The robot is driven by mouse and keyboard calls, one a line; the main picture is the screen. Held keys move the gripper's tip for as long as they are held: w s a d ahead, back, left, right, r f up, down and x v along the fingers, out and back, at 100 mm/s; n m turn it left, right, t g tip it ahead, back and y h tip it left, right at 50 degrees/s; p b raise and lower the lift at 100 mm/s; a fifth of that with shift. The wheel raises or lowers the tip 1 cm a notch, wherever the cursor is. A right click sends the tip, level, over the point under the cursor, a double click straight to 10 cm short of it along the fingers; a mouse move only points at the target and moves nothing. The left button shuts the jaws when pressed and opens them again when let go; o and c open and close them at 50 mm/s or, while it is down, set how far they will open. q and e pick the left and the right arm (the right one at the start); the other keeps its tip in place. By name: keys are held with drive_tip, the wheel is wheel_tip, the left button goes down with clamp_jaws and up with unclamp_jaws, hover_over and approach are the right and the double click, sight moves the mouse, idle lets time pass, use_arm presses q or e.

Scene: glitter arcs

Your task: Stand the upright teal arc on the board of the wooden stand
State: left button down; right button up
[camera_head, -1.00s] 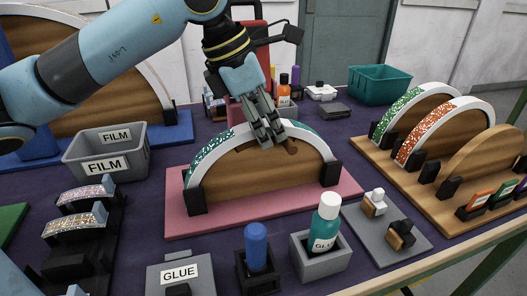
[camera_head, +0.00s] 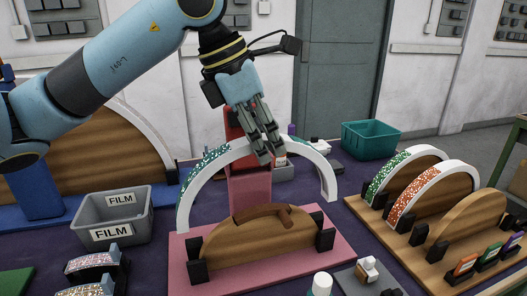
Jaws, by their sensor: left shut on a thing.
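My left gripper (camera_head: 268,153) is shut on the top of the teal arc (camera_head: 203,172), a white curved band with teal glitter. The arc is upright and raised above the pink base (camera_head: 180,270) and its wooden form (camera_head: 255,243); its legs hang apart from the form's black clips. The wooden stand (camera_head: 394,252) is at the right. It holds a green glitter arc (camera_head: 378,180) and an orange glitter arc (camera_head: 403,205) on boards, and a bare half-round board (camera_head: 470,216) at its front. My right gripper is not in view.
The teal crate (camera_head: 371,140) stands behind the stand. The grey film bin (camera_head: 112,217) is at the left, with small glitter pieces on black holders in front. A white-capped bottle (camera_head: 320,284) and a grey plate of small parts are at the front.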

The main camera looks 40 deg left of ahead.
use_arm(q)
drive_tip(key=shift+r+p, duration=2.1)
drive_tip(key=shift+r, duration=1.95)
